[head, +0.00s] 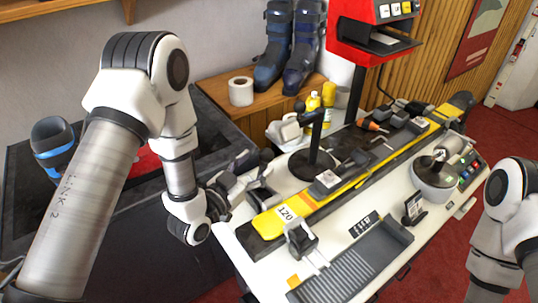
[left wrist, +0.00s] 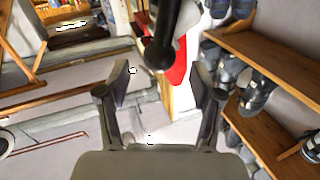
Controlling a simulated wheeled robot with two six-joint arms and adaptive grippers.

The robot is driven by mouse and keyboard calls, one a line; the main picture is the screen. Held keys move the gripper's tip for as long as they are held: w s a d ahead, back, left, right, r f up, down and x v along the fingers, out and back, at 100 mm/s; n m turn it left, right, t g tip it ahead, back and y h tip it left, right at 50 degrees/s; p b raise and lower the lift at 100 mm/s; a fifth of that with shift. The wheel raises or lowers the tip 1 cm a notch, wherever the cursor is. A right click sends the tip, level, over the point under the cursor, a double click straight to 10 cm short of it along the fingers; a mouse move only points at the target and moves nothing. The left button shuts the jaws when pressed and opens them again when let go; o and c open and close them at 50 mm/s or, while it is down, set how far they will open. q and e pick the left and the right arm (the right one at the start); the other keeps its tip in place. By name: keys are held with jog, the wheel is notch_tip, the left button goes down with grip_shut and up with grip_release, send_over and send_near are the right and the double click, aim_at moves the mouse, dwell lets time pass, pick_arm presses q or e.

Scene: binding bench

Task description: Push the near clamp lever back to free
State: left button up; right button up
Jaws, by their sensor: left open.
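The near clamp lever (head: 316,138) is a black upright post with a short bar and ball knob at its top. It rises from a round dark base beside the near part of the yellow ski (head: 270,222). My left gripper (head: 258,178) is open and empty, to the left of the lever and low by the bench's near left end. In the left wrist view, a black rod with a ball end (left wrist: 160,54) hangs from the top edge, ahead of and between the two open fingers (left wrist: 160,90). I cannot tell whether they touch. My right gripper is out of frame.
A grey clamp block (head: 300,240) stands at the ski's near end, with a ribbed grey tray (head: 350,270) beside it. A red machine (head: 375,30) stands behind the bench. A round grey device (head: 435,175) sits at the right. Boots (head: 290,45) stand on a wooden shelf behind.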

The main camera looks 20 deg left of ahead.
aim_at(261, 159)
pick_arm(q)
jog(key=p+x, duration=0.1)
jog(key=x, duration=0.3)
jog(key=shift+d+r, duration=0.1)
jog(key=shift+r, duration=0.05)
jog(key=shift+w, duration=0.25)
grip_shut()
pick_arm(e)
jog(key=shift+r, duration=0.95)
